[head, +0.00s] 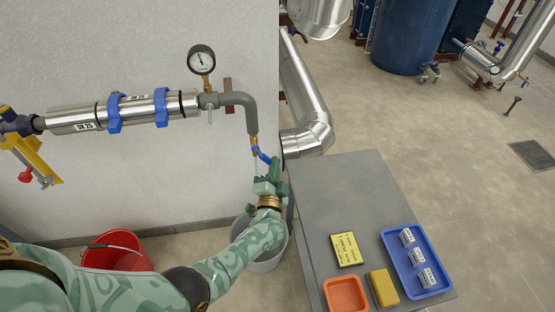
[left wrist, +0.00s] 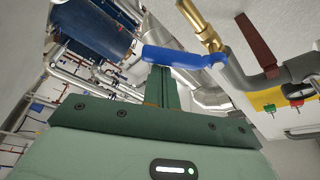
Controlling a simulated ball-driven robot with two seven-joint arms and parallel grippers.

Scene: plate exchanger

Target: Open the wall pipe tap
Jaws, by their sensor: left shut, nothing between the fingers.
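The wall pipe tap is a brass valve (head: 254,143) at the lower end of a grey elbow pipe, with a blue lever (head: 264,156). A thin pale line shows just below the valve; I cannot tell whether it is water. My left gripper (head: 267,178) is shut and empty, right below the lever. In the left wrist view the lever (left wrist: 183,58) crosses just beyond the closed fingers (left wrist: 161,84), from the brass valve (left wrist: 201,28) side. Fingertips and lever look very close; I cannot tell whether they touch. My right gripper is out of view.
A grey bucket (head: 282,248) stands under the tap, partly hidden by my left arm. A red bucket (head: 117,248) is at left. A grey table (head: 332,205) at right holds a blue tray (head: 388,237), a yellow sponge and an orange dish. A pressure gauge (head: 201,60) tops the pipe.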

